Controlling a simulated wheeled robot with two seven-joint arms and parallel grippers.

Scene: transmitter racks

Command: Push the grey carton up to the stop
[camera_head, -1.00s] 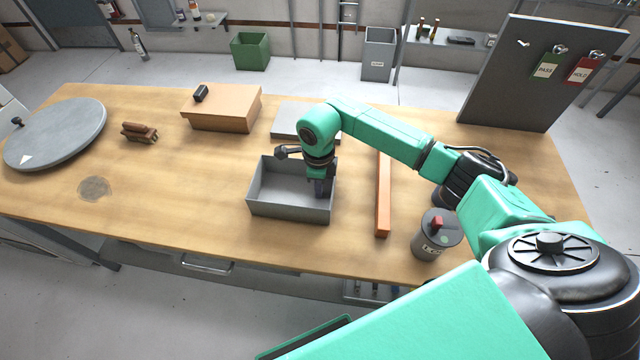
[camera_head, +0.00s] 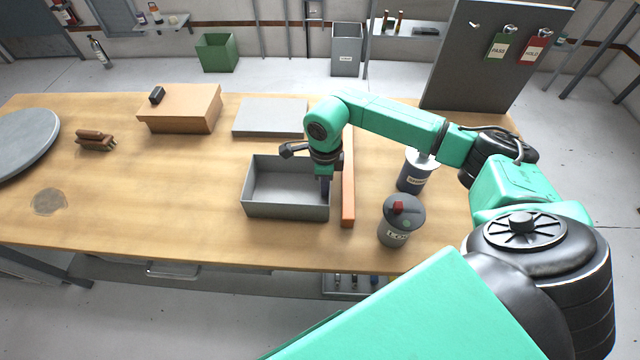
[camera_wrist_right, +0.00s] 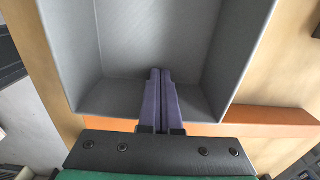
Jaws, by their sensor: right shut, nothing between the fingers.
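The grey carton (camera_head: 285,207) is an open-topped box standing upright on the table, left of the orange-brown bar (camera_head: 348,200) that looks like the stop. A narrow strip of table seems to show between them at the front in the head view, so the gap is small. My right gripper (camera_head: 325,188) is shut and empty, pointing down inside the carton by its right wall. In the right wrist view the purple fingers (camera_wrist_right: 160,75) are together inside the carton (camera_wrist_right: 75,50), with the bar (camera_wrist_right: 270,122) just beyond its wall. My left gripper is out of view.
A grey flat panel (camera_head: 265,118) and a brown box (camera_head: 180,112) lie behind. Two canisters, a dark one (camera_head: 400,228) and a bluish one (camera_head: 414,176), stand right of the bar.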

